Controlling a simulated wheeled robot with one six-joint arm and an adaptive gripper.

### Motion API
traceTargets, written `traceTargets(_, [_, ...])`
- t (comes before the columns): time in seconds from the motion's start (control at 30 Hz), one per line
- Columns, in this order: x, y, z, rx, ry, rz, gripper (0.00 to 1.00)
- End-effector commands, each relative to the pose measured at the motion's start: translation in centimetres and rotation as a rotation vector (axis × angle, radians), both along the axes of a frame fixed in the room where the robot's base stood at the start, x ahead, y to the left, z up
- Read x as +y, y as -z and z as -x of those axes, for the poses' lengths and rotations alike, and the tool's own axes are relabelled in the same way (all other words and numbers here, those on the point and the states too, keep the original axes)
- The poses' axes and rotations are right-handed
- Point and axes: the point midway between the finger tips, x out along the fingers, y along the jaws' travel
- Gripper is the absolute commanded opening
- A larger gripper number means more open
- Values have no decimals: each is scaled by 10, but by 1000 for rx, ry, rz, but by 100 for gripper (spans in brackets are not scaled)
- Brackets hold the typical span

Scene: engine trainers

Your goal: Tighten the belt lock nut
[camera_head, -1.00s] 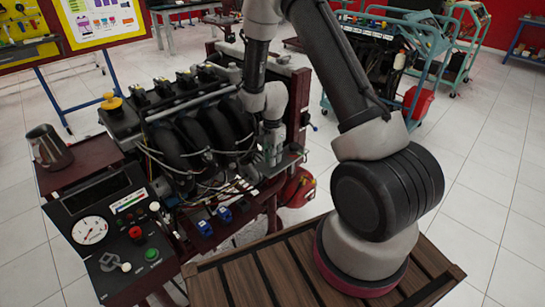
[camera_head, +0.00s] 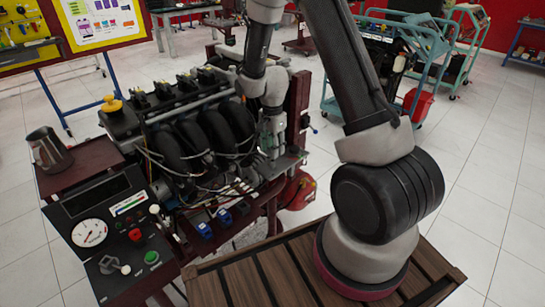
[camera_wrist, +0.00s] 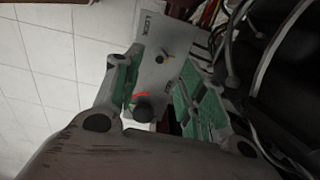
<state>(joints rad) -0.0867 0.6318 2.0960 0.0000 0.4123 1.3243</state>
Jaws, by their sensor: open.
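In the wrist view a pale grey plate (camera_wrist: 158,35) marked LOCK lies beyond and between my fingers. A small dark nut-like piece with a brassy tip (camera_wrist: 162,58) sits on it. A larger dark round knob (camera_wrist: 145,108) shows lower, beside a red mark. I cannot tell for certain which is the belt lock nut. My gripper (camera_wrist: 160,92) is open, with green-padded fingers to the left and right of these parts; nothing is clearly held. In the head view my gripper (camera_head: 271,138) is at the right end of the engine (camera_head: 190,130), its fingertips partly hidden.
Cables and dark hoses (camera_wrist: 265,60) are close to the right finger in the wrist view. A control panel with a gauge (camera_head: 90,232) and a metal jug (camera_head: 48,149) stand left of the engine. A red container (camera_head: 298,190) is below the gripper.

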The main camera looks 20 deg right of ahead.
Motion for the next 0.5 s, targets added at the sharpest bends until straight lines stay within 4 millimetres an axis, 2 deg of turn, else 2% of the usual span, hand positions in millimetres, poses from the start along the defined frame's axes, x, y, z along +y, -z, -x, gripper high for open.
traceTargets(0.03, [0,-13,-1,-4,0,0,41])
traceTargets(0.2, [0,-45,-1,-3,0,0,41])
traceTargets(0.33, [0,-59,0,-1,0,0,41])
traceTargets(0.5, [0,-65,0,0,0,0,41])
